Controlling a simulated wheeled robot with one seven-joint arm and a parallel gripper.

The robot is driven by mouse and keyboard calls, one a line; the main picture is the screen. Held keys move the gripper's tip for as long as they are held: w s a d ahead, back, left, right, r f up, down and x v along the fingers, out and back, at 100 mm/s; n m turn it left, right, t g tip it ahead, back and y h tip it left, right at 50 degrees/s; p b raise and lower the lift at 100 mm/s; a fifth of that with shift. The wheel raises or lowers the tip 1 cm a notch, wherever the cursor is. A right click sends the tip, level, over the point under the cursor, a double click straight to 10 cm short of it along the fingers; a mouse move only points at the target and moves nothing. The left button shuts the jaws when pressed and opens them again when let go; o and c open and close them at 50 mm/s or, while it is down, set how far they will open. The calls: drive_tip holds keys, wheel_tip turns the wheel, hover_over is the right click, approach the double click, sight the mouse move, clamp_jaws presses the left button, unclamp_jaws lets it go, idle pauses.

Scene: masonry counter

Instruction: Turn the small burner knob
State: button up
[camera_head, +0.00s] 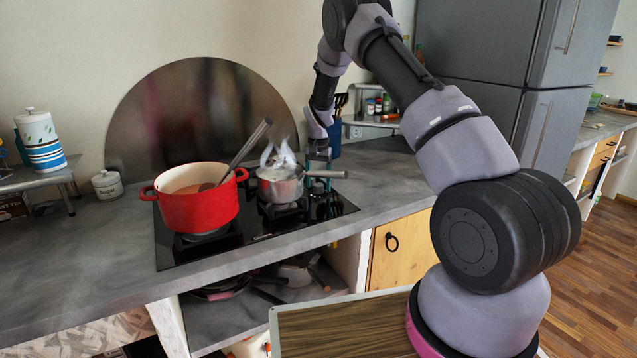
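The black hob (258,226) is set into the grey counter. A small steaming steel saucepan (281,188) stands on its right burner, the small burner (283,211), with its handle (326,174) pointing right. A large red pot (198,203) stands on the left burner. My gripper (318,172) points down at the hob's right side, just right of the saucepan and close to its handle. Its fingertips are small and partly hidden, so I cannot tell whether it is open or touches anything. The small burner knob cannot be made out clearly; the hob's right end near my gripper is dark.
A ladle (237,155) leans in the red pot. A round metal splash plate (190,110) stands behind the hob. A blue utensil holder (334,140) and a spice rack (372,118) stand behind my gripper. The counter right of the hob is clear.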

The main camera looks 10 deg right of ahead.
wheel_tip(320, 180, up, 11)
idle(0.5)
drive_tip(key=shift+f, duration=0.1)
wheel_tip(320, 180, up, 14)
drive_tip(key=t+y, duration=0.1)
drive_tip(key=t, duration=0.1)
hover_over(319, 184)
drive_tip(key=s+d, duration=0.2)
drive_tip(key=s, duration=0.5)
drive_tip(key=s+d+r+t, duration=0.1)
drive_tip(key=s+d+r, duration=0.1)
drive_tip(key=s+r, duration=0.65)
drive_tip(key=s+d+r+t, duration=0.1)
drive_tip(key=s+r+t, duration=0.1)
drive_tip(key=s, duration=1)
drive_tip(key=s+r+n+t+y, duration=0.1)
drive_tip(key=s+r+t, duration=0.1)
drive_tip(key=s, duration=1.1)
drive_tip(key=shift+d, duration=0.35)
